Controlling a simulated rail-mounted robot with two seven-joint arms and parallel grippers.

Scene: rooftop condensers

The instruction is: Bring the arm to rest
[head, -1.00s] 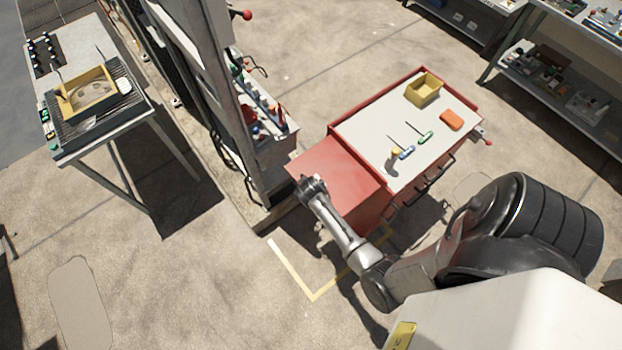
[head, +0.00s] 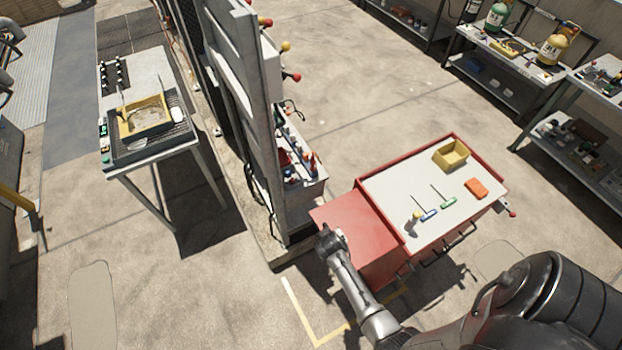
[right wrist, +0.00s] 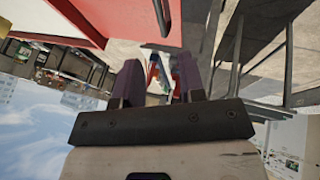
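My right arm comes in from the lower right of the head view. Its gripper (head: 332,240) is by the near left corner of the red cart (head: 352,222), seen from above; its height over the cart is unclear. In the right wrist view the two fingers of the right gripper (right wrist: 158,70) stand apart with only background between them. My left arm and gripper are not in view.
The cart's pale top (head: 395,190) holds a yellow bin (head: 451,155), an orange block (head: 476,188) and several hand tools. A grey post and panel (head: 262,130) stand left of the cart. A bench with a tray (head: 146,118) is farther left. Open concrete lies at lower left.

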